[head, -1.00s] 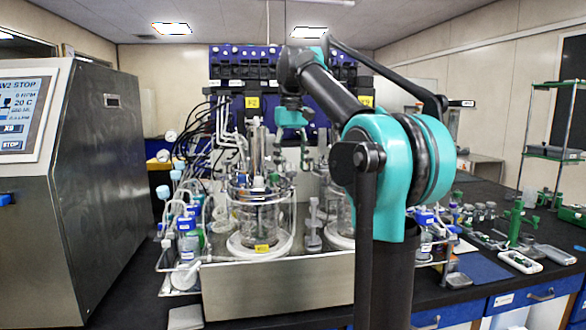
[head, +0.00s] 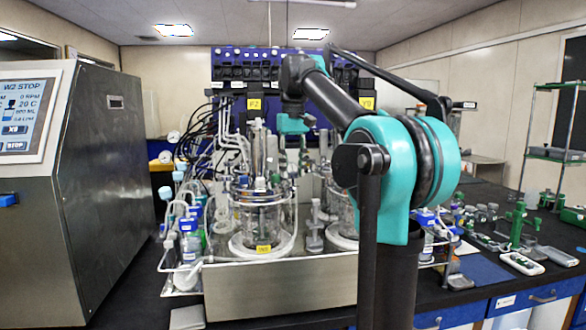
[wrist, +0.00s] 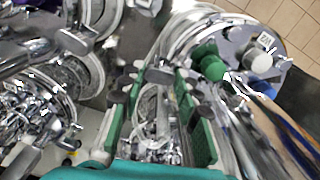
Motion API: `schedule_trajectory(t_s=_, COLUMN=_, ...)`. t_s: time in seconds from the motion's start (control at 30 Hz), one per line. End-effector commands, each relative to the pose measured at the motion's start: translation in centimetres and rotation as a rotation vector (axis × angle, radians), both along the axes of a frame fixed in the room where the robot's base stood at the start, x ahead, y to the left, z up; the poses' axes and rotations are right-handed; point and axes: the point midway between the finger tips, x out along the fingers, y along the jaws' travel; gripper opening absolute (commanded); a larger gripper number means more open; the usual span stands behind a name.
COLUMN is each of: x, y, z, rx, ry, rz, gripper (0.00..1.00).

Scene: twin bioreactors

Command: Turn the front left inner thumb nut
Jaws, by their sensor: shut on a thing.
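My gripper (wrist: 157,72) reaches in among the fittings of the vessel head in the wrist view, its green-padded fingers on both sides of a small grey metal piece. It is shut on this piece, which looks like the thumb nut (wrist: 160,76); its outline is partly hidden by the fingertips. In the head view, my gripper (head: 293,162) points down at the right side of the left glass vessel's metal head (head: 258,186). The nut cannot be made out there.
A second glass vessel (head: 341,215) stands to the right, partly behind my arm. Tubes and bottles (head: 188,240) crowd the left side. In the wrist view, a metal lid (wrist: 238,42) with green and white caps lies right of the fingers. A large steel cabinet (head: 100,180) stands at the left.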

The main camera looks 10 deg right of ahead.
Motion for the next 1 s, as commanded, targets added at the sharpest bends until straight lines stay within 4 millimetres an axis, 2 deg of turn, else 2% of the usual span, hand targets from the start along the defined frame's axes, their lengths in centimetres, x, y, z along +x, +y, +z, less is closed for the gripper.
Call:
schedule_trajectory(t_s=0.3, x=0.01, y=0.00, z=0.02, rx=0.000, ry=0.000, rz=-0.208, gripper=0.03)
schedule_trajectory(t_s=0.63, x=0.01, y=0.00, z=0.02, rx=0.000, ry=0.000, rz=-0.230, gripper=0.03)
schedule_trajectory(t_s=0.67, x=0.01, y=0.00, z=0.02, rx=0.000, ry=0.000, rz=-0.230, gripper=0.33)
schedule_trajectory(t_s=0.7, x=0.01, y=0.00, z=0.02, rx=0.000, ry=0.000, rz=-0.230, gripper=0.38)
schedule_trajectory(t_s=0.83, x=0.00, y=0.00, z=0.01, rx=0.000, ry=0.000, rz=-0.229, gripper=0.53)
schedule_trajectory(t_s=1.0, x=0.01, y=0.00, z=0.01, rx=0.000, ry=0.000, rz=-0.229, gripper=0.53)
